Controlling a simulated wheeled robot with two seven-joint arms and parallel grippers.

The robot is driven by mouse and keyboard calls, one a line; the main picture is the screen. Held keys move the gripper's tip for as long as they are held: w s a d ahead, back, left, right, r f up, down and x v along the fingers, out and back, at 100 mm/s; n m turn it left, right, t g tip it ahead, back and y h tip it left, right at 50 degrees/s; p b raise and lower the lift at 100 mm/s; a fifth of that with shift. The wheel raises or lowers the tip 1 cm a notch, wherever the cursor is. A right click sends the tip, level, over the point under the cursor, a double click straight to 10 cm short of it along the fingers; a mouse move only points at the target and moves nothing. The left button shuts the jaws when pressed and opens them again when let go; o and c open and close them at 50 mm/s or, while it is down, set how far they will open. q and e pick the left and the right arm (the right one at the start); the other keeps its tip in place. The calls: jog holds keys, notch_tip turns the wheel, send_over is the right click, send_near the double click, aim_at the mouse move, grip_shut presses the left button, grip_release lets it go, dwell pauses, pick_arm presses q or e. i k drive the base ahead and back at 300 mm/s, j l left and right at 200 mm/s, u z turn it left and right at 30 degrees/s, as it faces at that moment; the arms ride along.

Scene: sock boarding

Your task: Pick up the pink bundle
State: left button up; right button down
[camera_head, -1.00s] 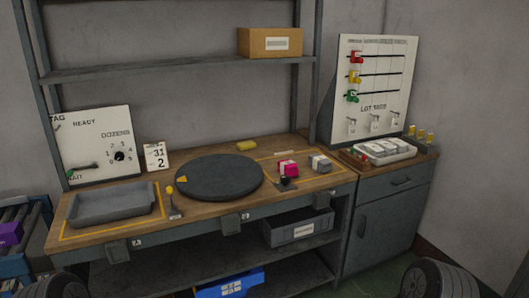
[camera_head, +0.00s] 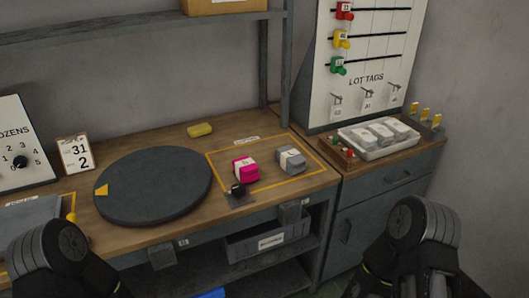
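The pink bundle (camera_head: 245,169) with a white band lies on the wooden bench top, inside the yellow outlined area at the right. A grey bundle (camera_head: 290,160) with a white band lies to its right, apart from it. My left arm shows at the bottom left and my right arm at the bottom right, both well short of the bundle. The fingers of both grippers are outside the view.
A round dark turntable (camera_head: 152,186) sits left of the bundles. A yellow block (camera_head: 200,130) lies behind it. A shelf post (camera_head: 287,62) rises behind the bench. A white tray of bundles (camera_head: 350,147) stands on the right cabinet. Bare wood lies behind the outlined area.

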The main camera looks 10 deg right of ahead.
aim_at(246, 170)
jog(key=i+l, duration=0.15)
jog(key=l, duration=0.25)
jog(key=i+l, duration=0.15)
jog(key=l, duration=0.25)
jog(key=i+l, duration=0.15)
jog(key=l, duration=0.25)
jog(key=i+l, duration=0.15)
jog(key=l, duration=0.2)
jog(key=i+l, duration=0.15)
jog(key=l, duration=0.25)
